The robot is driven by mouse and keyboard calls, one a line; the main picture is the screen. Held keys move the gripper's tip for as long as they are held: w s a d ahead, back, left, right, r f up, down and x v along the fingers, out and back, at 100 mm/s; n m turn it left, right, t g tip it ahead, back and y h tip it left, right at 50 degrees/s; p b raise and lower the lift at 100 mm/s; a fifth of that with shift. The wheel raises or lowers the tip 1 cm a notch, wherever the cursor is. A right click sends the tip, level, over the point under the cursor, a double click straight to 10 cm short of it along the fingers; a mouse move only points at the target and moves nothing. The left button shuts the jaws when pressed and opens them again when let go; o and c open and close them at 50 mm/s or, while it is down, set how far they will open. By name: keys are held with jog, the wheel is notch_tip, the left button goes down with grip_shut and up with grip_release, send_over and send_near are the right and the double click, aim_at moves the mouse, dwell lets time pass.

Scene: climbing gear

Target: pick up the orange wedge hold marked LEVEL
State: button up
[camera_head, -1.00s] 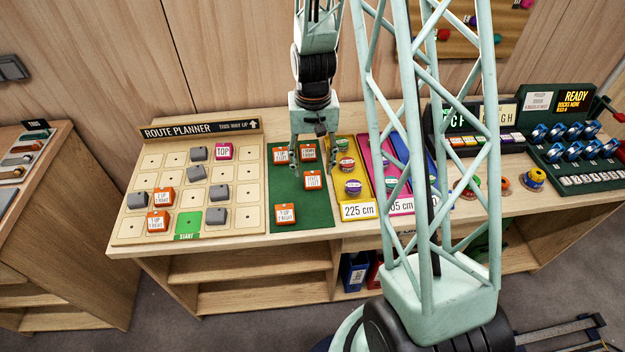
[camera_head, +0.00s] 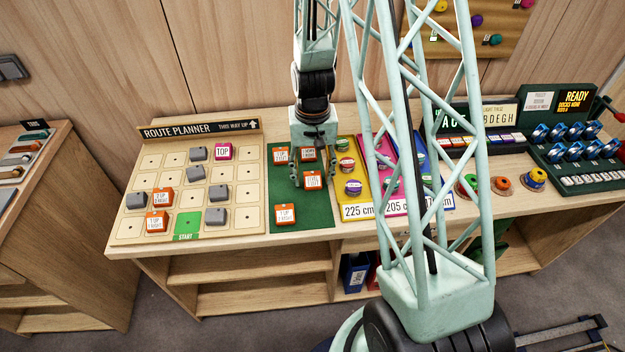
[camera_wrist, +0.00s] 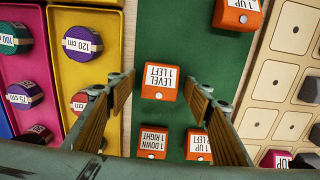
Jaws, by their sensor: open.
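The orange wedge hold marked LEVEL 1 LEFT (camera_wrist: 160,83) lies on the green mat (camera_wrist: 180,30). In the wrist view it sits between and beyond the two fingers of my gripper (camera_wrist: 163,100), with green mat showing on both sides of it. In the head view the LEVEL hold (camera_head: 313,181) is at the right part of the mat, and my open, empty gripper (camera_head: 308,178) hangs just above it, partly covering it. An orange hold marked 1 DOWN 1 RIGHT (camera_wrist: 152,142) lies nearer my wrist.
Another orange hold (camera_wrist: 198,146) sits beside the 1 DOWN hold, and a 1 UP hold (camera_head: 286,214) lies toward the front edge. The route planner board (camera_head: 170,160) is left of the mat; the yellow tray (camera_head: 349,168) with round tapes is right.

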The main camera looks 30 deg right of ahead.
aim_at(313, 175)
jog(key=c, duration=1)
jog(key=shift+o, duration=0.2)
jog(key=shift+r, duration=0.15)
jog(key=shift+r+p, duration=0.3)
jog(key=shift+r, duration=1.35)
jog(key=s+a, duration=0.1)
jog(key=s, duration=0.2)
jog(key=s+a, duration=0.1)
jog(key=s, duration=0.2)
jog(key=s+a+r, duration=0.1)
jog(key=s+a, duration=0.1)
jog(key=s, duration=0.2)
jog(key=shift+f+b, duration=0.15)
jog(key=shift+b, duration=0.4)
jog(key=shift+s+a+b, duration=0.15)
jog(key=shift+s+b, duration=0.1)
jog(key=shift+b, duration=0.85)
jog(key=shift+s+a+b, duration=0.1)
jog(key=shift+s+b, duration=0.15)
jog(key=shift+b, duration=0.75)
